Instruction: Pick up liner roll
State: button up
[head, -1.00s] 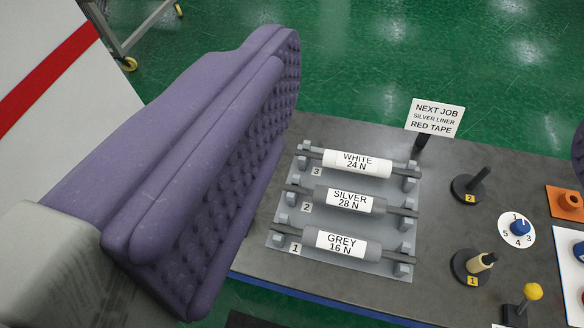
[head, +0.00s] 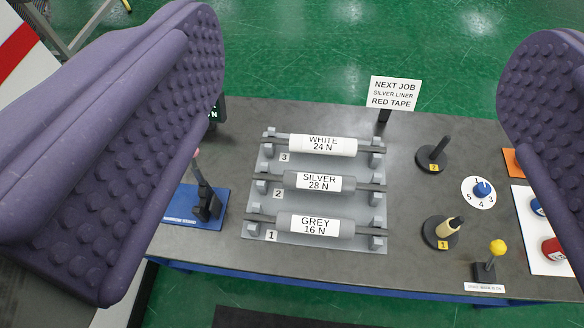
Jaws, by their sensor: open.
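Three labelled rolls lie across a grey rack (head: 337,240) on the table. The SILVER 28 N roll (head: 345,182) is in the middle, at slot 2. The WHITE 24 N roll (head: 347,146) lies behind it at slot 3, and the GREY 16 N roll (head: 346,227) in front at slot 1. A sign (head: 394,93) reads NEXT JOB, SILVER LINER, RED TAPE. My gripper (head: 352,165) is open, with one purple studded finger at each side of the picture. The rack shows between the fingers, and nothing is held.
Right of the rack stand two black-based posts (head: 434,156), a blue dial (head: 482,188) and a yellow-knobbed lever (head: 497,249). A black device on a blue base (head: 205,206) stands to its left, partly near my left finger. Bare table (head: 400,265) lies in front.

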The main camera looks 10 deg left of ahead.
aim_at(341, 185)
jog(key=i+l, duration=0.35)
jog(key=i, duration=0.15)
jog(key=i+l, duration=0.35)
jog(key=i, duration=0.15)
jog(key=u, duration=0.05)
